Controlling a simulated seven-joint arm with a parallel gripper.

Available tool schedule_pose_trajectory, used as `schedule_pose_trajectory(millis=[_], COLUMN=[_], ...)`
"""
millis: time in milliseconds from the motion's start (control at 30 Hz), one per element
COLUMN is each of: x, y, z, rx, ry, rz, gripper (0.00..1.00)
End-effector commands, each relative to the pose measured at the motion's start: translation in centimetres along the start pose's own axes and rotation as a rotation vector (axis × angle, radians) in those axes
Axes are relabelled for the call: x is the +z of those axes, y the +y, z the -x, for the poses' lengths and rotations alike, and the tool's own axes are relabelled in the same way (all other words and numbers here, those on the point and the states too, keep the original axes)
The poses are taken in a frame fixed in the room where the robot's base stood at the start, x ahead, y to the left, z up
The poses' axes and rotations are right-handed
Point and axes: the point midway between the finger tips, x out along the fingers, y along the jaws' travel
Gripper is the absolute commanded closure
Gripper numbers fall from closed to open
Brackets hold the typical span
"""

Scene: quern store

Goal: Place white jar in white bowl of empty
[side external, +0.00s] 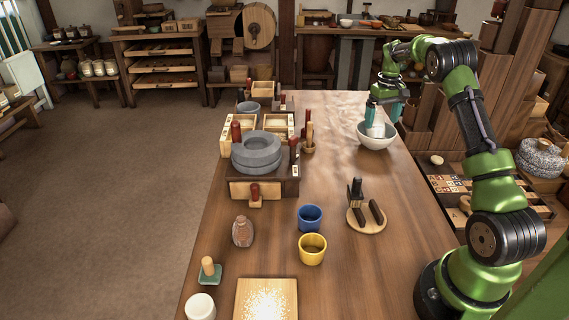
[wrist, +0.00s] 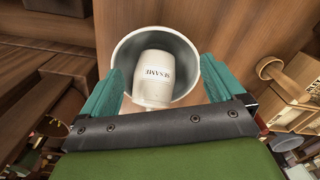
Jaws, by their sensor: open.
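The white bowl (side external: 376,142) stands upright on the far right part of the table. It also shows in the wrist view (wrist: 187,45). The white jar (wrist: 154,80), labelled SESAME, is inside the bowl. In the side view only a little of the jar (side external: 377,130) shows. My gripper (side external: 382,113) is above the bowl and points down. In the wrist view its teal fingers are open, one on either side of the jar, with gaps between them and the jar. Whether the jar rests on the bowl's bottom cannot be told.
A stone quern (side external: 257,152) on a wooden base stands left of the bowl. A blue cup (side external: 310,217), a yellow cup (side external: 312,249) and a round wooden board (side external: 366,222) are nearer. A white round-topped thing (side external: 200,307) is at the front left. The table around the bowl is clear.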

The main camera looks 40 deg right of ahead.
Motion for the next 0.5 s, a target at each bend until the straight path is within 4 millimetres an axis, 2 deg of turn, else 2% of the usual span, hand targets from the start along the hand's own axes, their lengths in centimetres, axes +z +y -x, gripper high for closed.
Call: schedule_pose_trajectory(millis=[300, 500], x=[-0.1, -0.1], y=[0.0, 0.1], z=[7.2, 10.3], rx=[0.001, 0.001], ry=[0.006, 0.003], rz=[0.0, 0.0], gripper=[0.04, 0.04])
